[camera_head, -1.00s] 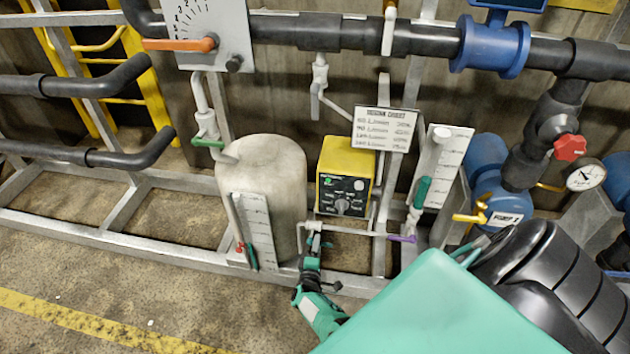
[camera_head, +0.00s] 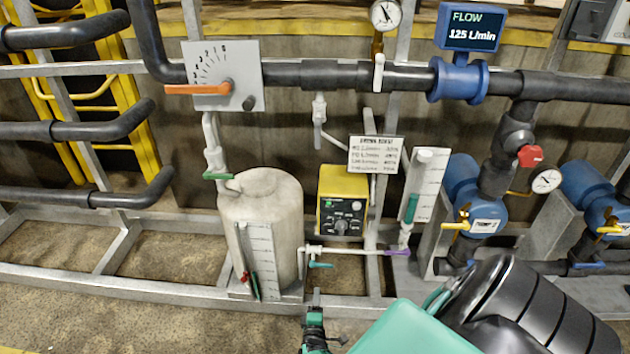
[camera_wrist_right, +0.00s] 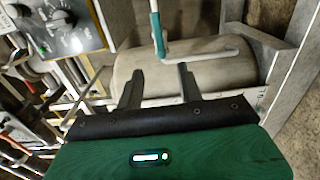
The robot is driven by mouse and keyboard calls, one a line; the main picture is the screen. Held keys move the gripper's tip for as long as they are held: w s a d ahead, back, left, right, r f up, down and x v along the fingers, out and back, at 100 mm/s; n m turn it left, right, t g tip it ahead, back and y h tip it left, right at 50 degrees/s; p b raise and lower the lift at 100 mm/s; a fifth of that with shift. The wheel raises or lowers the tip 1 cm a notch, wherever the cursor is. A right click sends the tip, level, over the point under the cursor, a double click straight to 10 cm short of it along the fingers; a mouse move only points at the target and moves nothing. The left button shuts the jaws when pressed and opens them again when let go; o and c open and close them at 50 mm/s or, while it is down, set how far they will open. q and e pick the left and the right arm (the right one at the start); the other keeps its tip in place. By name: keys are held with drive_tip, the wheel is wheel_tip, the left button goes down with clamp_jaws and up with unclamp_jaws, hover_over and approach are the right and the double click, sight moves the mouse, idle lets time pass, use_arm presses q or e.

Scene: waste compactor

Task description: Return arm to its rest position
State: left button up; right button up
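My right gripper (camera_head: 315,297) is at the bottom middle of the head view, below and in front of the yellow control box. In the wrist view my right gripper (camera_wrist_right: 159,76) shows two dark fingers apart with nothing between them. A beige tank (camera_wrist_right: 190,72) lies beyond the fingertips there. A small teal valve handle (camera_head: 321,265) sits on the thin pipe just above the gripper, apart from it. My right arm's teal and black links fill the lower right of the head view. My left gripper is not in view.
The beige tank (camera_head: 262,210) stands left of the gripper, with a level gauge in front. The yellow box (camera_head: 342,200), a white sign (camera_head: 376,155) and blue pumps (camera_head: 477,205) stand behind. A metal frame rail (camera_head: 150,285) runs low across. Open floor lies in front.

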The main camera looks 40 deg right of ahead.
idle(0.4)
